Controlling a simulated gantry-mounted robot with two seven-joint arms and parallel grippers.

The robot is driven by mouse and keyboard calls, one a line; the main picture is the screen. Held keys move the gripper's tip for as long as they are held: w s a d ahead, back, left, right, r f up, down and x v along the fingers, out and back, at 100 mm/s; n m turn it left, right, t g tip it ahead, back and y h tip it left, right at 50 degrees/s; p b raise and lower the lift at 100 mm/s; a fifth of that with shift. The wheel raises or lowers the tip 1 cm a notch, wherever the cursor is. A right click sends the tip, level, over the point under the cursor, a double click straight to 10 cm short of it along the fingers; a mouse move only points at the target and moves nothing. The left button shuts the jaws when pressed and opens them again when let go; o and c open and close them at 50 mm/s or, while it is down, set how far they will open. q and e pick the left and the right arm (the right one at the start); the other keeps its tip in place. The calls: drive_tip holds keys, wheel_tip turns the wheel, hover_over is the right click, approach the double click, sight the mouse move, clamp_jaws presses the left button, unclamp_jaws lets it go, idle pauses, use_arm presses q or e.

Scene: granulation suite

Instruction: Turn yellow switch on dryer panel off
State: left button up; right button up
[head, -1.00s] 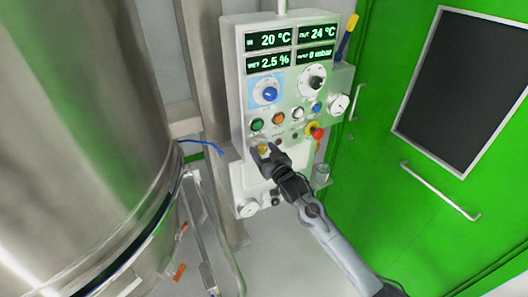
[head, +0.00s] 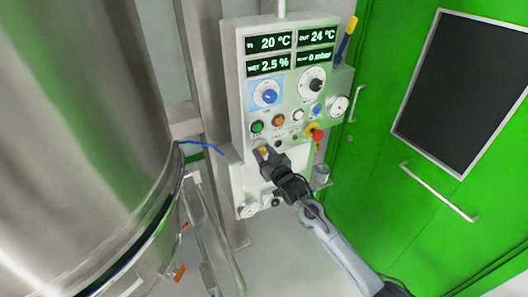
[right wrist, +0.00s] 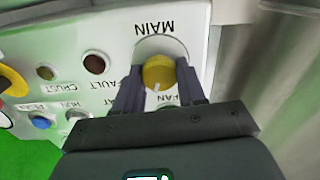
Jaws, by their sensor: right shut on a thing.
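The dryer panel (head: 285,95) is a pale box with green number displays, dials and buttons. The yellow switch (head: 262,150) sits at its lower left. In the right wrist view the yellow switch (right wrist: 158,72) is a round knob with a pale pointer mark, on a plate labelled MAIN. My right gripper (head: 265,152) reaches it from below right. In the right wrist view the fingers of my right gripper (right wrist: 158,88) stand on both sides of the knob, shut on it. My left gripper is not in view.
Close by on the panel are a green button (head: 257,126), an orange button (head: 278,120) and a red emergency knob (head: 316,134). A large steel vessel (head: 80,130) fills the left. A green door (head: 400,190) stands at the right.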

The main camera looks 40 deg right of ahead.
drive_tip(key=n+p, duration=0.1)
drive_tip(key=n, duration=0.1)
drive_tip(key=shift+r+n, duration=0.15)
drive_tip(key=shift+n, duration=0.15)
drive_tip(key=n+p, duration=0.2)
drive_tip(key=n, duration=0.1)
drive_tip(key=shift+n, duration=0.3)
drive_tip(key=n+p, duration=0.1)
drive_tip(key=n, duration=0.1)
drive_tip(key=shift+n, duration=1)
drive_tip(key=shift+f, duration=0.2)
drive_tip(key=o, duration=1.1)
drive_tip(key=shift+a, duration=0.1)
